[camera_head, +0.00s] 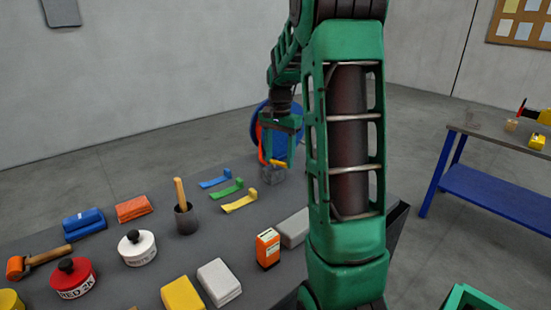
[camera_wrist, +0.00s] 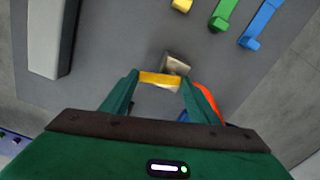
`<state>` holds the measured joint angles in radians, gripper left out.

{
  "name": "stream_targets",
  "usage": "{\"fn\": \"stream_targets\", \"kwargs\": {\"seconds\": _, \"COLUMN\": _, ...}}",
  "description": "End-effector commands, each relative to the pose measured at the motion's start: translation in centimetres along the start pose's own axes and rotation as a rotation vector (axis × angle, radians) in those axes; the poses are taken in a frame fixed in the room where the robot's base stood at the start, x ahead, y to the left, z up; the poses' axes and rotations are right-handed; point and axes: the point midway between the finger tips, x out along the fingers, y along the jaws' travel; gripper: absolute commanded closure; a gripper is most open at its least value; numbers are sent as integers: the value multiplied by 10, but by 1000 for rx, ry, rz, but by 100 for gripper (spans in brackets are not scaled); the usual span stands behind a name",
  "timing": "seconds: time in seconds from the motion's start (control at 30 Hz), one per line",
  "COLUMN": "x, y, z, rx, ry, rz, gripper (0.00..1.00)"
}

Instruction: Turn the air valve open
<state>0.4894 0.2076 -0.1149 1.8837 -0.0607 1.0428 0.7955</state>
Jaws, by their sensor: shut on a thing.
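The air valve shows in the wrist view as a grey metal block (camera_wrist: 176,63) with a yellow handle (camera_wrist: 160,79) lying across in front of it. My gripper (camera_wrist: 159,84) has its two green fingers at either end of the yellow handle and is shut on it. In the head view my gripper (camera_head: 278,155) points down at the table's far side. The yellow handle (camera_head: 278,163) shows just below it, above the grey block (camera_head: 273,175). An orange hose (camera_wrist: 207,100) runs close beside the right finger. The handle's exact angle is hard to tell.
Blue, green and yellow strips (camera_head: 238,202) lie left of the valve on the dark table. A grey block (camera_head: 292,228) and an orange box (camera_head: 267,248) stand nearer. A blue reel (camera_head: 262,128) is behind my gripper. A blue-legged bench (camera_head: 492,190) is at right.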

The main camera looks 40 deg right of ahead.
Motion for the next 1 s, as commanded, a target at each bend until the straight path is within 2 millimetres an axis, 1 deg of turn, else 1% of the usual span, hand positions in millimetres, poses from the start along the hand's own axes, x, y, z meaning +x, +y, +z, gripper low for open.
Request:
{"fn": "stream_targets", "kwargs": {"seconds": 0.03, "x": -1, "y": -3, "z": -2, "rx": -45, "ry": 5, "rz": -5, "gripper": 68}}
{"fn": "stream_targets", "kwargs": {"seconds": 0.47, "x": -2, "y": -6, "z": -10, "rx": -456, "ry": 8, "rz": -6, "gripper": 68}}
{"fn": "stream_targets", "kwargs": {"seconds": 1.0, "x": -2, "y": -14, "z": -19, "rx": -962, "ry": 11, "rz": -4, "gripper": 68}}
